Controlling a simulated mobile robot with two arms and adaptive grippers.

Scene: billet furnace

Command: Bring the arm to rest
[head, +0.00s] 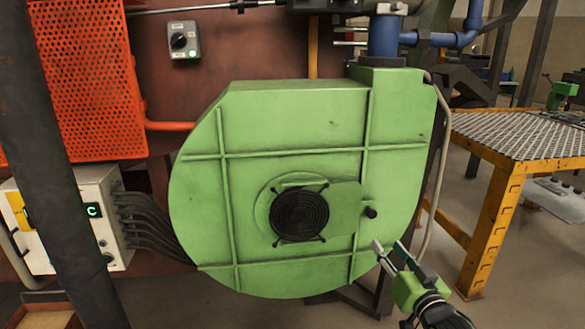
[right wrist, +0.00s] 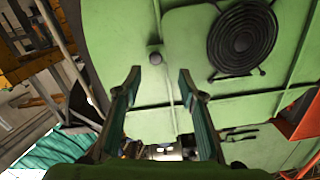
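My right gripper (head: 386,246) is at the lower right of the head view, in front of the green blower housing (head: 290,110). In the right wrist view my right gripper (right wrist: 158,75) has its two fingers apart with nothing between them. A dark knob (head: 370,212) on the housing lies just above the fingertips; it also shows in the right wrist view (right wrist: 155,58). The round black fan grille (head: 300,215) is to the left of the knob. A flat green plate (head: 345,208) lies between grille and knob. My left gripper does not show.
A yellow-framed table (head: 500,180) with a metal mesh top stands at the right. A white control box (head: 100,215) with dark cables is at the left, below an orange perforated guard (head: 80,75). A dark post (head: 55,150) crosses the left side. Floor between housing and table looks open.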

